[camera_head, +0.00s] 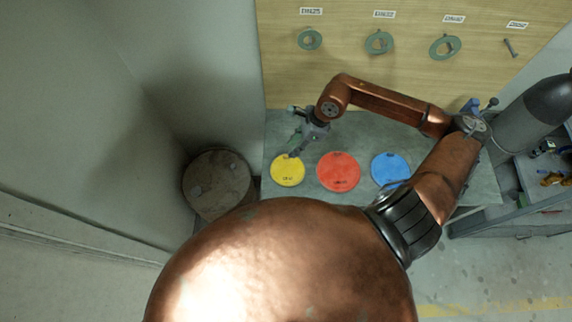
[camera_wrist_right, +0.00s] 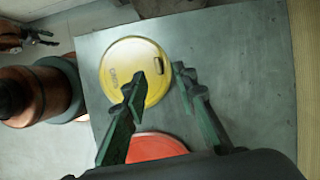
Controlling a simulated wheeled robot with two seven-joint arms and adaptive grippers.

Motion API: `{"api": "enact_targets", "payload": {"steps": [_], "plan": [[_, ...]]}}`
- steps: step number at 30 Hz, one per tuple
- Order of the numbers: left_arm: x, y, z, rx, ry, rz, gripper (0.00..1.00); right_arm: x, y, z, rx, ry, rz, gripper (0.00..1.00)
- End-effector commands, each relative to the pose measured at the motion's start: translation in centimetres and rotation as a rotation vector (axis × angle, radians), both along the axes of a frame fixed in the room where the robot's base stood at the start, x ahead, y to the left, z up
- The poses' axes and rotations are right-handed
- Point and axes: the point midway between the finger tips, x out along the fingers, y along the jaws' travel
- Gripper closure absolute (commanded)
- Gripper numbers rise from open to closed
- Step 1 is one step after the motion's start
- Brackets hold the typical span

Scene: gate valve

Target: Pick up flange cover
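Three round flange covers lie flat on a grey bench top: a yellow one (camera_head: 286,172) at left, a red one (camera_head: 339,172) in the middle and a blue one (camera_head: 388,167) at right. My right gripper (camera_head: 297,146) is at the far edge of the yellow cover, pointing down. Contact cannot be told. The red cover (camera_wrist_right: 155,147) is partly hidden by the gripper.
The grey bench (camera_head: 450,185) stands against a wooden board (camera_head: 350,70) with several hung gaskets and a bolt (camera_head: 510,48). A brown round drum-like object (camera_head: 217,185) stands left of the bench. A shelf with tools (camera_head: 550,178) is at right.

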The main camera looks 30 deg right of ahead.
Motion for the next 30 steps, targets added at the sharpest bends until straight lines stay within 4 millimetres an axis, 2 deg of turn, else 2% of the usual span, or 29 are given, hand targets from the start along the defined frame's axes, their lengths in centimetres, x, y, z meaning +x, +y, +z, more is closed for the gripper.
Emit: {"api": "enact_targets", "payload": {"steps": [5,10,19,30], "plan": [[0.6,0.0,1.0,0.000,-0.008,-0.001,0.60,0.2,1.0,-2.0,0.004,0.001,0.000,0.74],[2.1,-0.1,1.4,-0.001,-0.028,-0.004,0.60,0.5,1.6,-4.1,0.002,0.001,-0.001,0.74],[2.3,-0.1,1.4,-0.002,-0.031,-0.005,0.60,0.6,1.7,-4.7,0.000,0.000,-0.002,0.74],[1.5,0.0,1.4,0.000,-0.020,-0.003,0.60,0.6,1.7,-4.7,0.000,0.000,-0.002,0.99]]}}
